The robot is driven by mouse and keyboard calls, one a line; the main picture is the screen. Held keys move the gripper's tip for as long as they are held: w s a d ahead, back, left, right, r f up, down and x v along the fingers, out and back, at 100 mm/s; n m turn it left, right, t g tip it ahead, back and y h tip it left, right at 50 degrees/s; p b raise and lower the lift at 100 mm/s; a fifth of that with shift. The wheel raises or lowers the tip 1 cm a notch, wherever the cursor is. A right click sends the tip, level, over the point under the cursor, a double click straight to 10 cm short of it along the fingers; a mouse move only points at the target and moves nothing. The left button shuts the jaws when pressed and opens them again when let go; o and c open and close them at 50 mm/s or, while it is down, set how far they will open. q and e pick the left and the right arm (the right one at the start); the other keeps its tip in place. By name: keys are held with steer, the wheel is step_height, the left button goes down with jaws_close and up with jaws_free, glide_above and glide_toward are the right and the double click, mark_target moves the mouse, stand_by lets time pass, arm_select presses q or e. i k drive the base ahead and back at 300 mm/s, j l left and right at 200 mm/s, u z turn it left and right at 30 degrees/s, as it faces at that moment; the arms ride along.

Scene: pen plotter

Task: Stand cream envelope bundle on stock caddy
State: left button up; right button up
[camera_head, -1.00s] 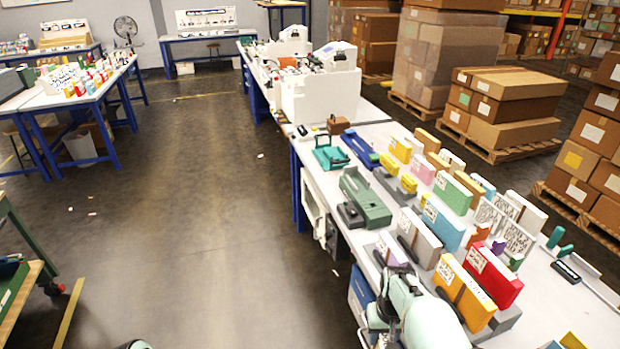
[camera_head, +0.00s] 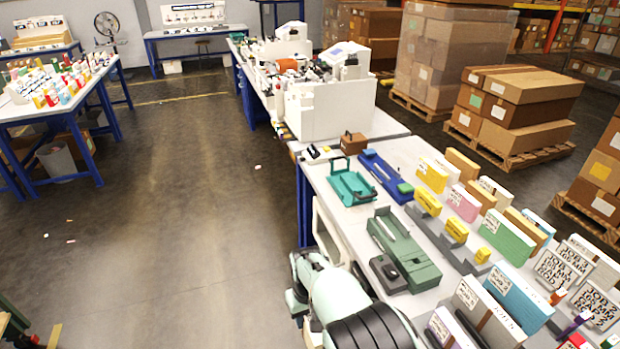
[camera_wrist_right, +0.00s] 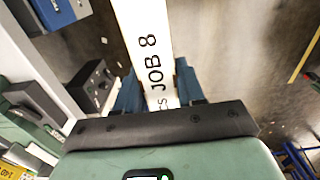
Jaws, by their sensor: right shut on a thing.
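My right gripper (camera_wrist_right: 160,98) is shut on a pale cream-white bundle (camera_wrist_right: 143,30) in the right wrist view. The bundle stands out between the two blue fingers, its black lettering reading "JOB 8"; its far end is cut off by the frame's top edge. I cannot tell for sure which tray is the stock caddy; a green one (camera_head: 403,250), a teal one (camera_head: 352,186) and a blue one (camera_head: 386,180) lie on the table. My left gripper is out of view.
Rows of labelled bundles, including a light blue one (camera_head: 520,295) and a green one (camera_head: 507,240), stand on the right of the white table (camera_head: 330,215). A small dark grey box (camera_head: 388,274) sits beside the green tray.

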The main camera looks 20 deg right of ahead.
mark_target(342, 189)
steer(key=i+j+z, duration=0.2)
steer(key=i, duration=0.45)
steer(key=i+j+z, duration=0.15)
steer(key=i, duration=0.5)
steer(key=i+j+z, duration=0.15)
steer(key=i+z, duration=0.25)
steer(key=i+j+z, duration=0.2)
steer(key=z, duration=0.15)
steer(key=i+j+z, duration=0.55)
steer(key=j+z, duration=0.25)
steer(key=l, duration=0.1)
